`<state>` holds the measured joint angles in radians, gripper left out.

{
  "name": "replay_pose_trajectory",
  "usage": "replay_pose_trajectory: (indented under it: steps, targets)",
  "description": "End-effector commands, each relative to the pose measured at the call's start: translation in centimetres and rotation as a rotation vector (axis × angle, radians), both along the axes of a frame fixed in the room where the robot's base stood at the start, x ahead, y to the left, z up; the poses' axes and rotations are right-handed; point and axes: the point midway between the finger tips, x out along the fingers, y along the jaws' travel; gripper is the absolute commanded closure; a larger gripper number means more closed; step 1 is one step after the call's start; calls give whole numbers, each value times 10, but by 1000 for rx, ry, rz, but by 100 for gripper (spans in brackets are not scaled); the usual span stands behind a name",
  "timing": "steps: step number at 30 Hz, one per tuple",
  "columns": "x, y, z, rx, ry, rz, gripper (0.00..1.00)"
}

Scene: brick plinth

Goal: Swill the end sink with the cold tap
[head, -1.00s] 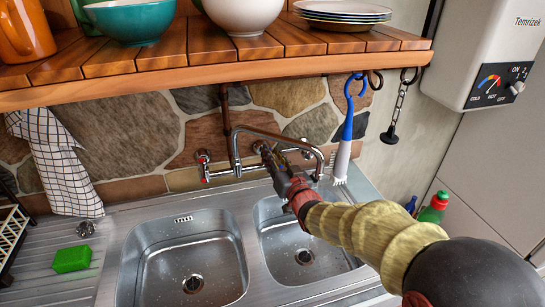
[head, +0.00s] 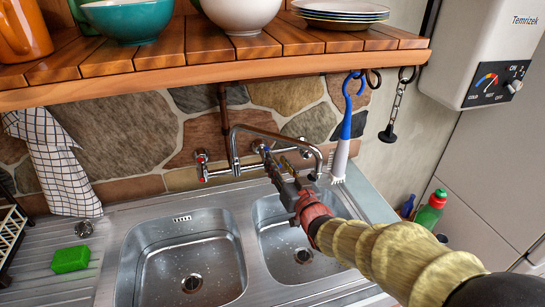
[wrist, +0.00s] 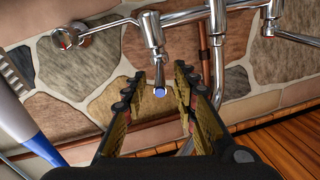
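Two steel basins stand side by side, a left basin (head: 182,262) and a right basin (head: 290,240); both have droplets on them. The chrome tap spout (head: 275,130) arches over to the right, its end above the right basin's back edge. I see no stream from it. My gripper (head: 265,152) reaches to the wall fittings, hiding part of them. In the wrist view, my gripper's (wrist: 170,70) fingers are apart, with a blue-ended chrome lever (wrist: 159,90) between them; contact is unclear. A red-marked valve (head: 202,168) is left in the head view.
A wooden shelf (head: 200,70) with bowls and plates overhangs the taps. A blue-and-white brush (head: 344,140) hangs close to the right of the spout. A green sponge (head: 71,259) lies on the left drainer. A green bottle (head: 430,210) stands at right.

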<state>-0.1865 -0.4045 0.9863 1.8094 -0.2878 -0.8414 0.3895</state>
Motion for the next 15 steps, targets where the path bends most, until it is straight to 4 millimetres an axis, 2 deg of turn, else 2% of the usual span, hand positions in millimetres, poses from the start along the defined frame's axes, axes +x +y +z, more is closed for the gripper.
replay_pose_trajectory:
  steps: [6, 15]
  targets:
    - [-38, -16, 1, -1, -1, 0, 72]
    - [-60, -25, 0, 1, -1, 0, 72]
